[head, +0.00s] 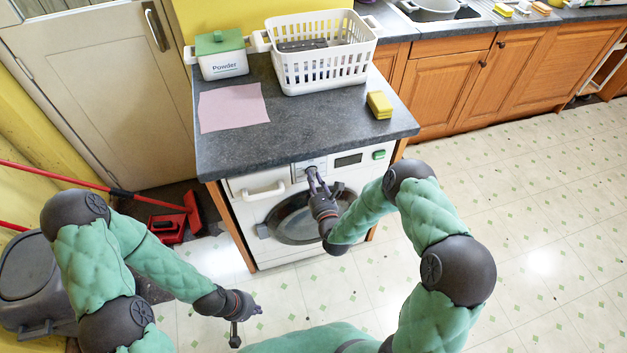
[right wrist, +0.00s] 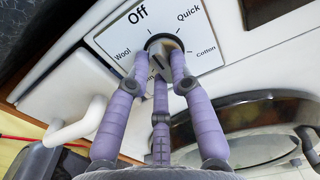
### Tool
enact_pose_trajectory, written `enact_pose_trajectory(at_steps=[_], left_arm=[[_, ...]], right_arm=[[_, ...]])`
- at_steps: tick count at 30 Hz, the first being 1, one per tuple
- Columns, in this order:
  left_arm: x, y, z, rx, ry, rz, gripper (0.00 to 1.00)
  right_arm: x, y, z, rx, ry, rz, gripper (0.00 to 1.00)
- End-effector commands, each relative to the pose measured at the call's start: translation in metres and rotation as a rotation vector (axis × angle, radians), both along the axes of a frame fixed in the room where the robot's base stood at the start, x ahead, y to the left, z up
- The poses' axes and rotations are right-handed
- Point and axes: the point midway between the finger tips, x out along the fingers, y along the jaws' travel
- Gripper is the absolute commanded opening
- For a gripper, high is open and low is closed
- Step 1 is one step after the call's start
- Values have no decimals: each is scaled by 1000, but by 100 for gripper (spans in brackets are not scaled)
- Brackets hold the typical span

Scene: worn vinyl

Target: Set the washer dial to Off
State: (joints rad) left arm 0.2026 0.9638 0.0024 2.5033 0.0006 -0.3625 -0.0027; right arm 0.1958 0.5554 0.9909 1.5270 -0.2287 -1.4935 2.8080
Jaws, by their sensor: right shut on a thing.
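The washer (head: 240,220) stands under the grey counter, with its dial panel (head: 300,169) at the top of its front. In the right wrist view the dial (right wrist: 165,42) sits amid the labels Off, Quick, Cotton and Wool, plus one mostly hidden below. My right gripper (head: 313,179) is at the dial, and its purple fingers (right wrist: 160,62) are shut around the knob. The fingers cover much of the knob, so I cannot tell which label it points to. My left gripper (head: 240,322) hangs low over the floor, away from the washer; its finger opening is unclear.
A white handle (head: 264,191) juts out left of the dial, and the round door (head: 290,222) is below. The counter holds a powder box (head: 222,62), a white basket (head: 320,70), a pink cloth (head: 232,107) and a sponge (head: 379,105). Floor at right is clear.

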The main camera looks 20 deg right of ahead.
Motion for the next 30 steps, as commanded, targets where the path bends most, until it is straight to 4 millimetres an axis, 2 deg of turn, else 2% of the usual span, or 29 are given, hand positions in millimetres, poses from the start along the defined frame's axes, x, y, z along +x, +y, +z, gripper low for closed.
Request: enact_pose_trajectory(at_steps=[8,9,11,12,23,26,30], left_arm=[[0,0,0,0,0,0,0],[0,0,0,0,0,0,0],[0,0,0,0,0,0,0],[0,0,0,0,0,0,0],[0,0,0,0,0,0,0],[0,0,0,0,0,0,0],[0,0,0,0,0,0,0]], right_arm=[[-2,1,-3,1,8,1,0],[-2,1,-3,1,8,1,25],[-2,1,-3,1,8,1,42],[-2,1,-3,1,7,1,46],[-3,0,-1,0,3,0,46],[-11,0,-1,0,3,0,46],[-34,-1,-1,0,5,0,46]])
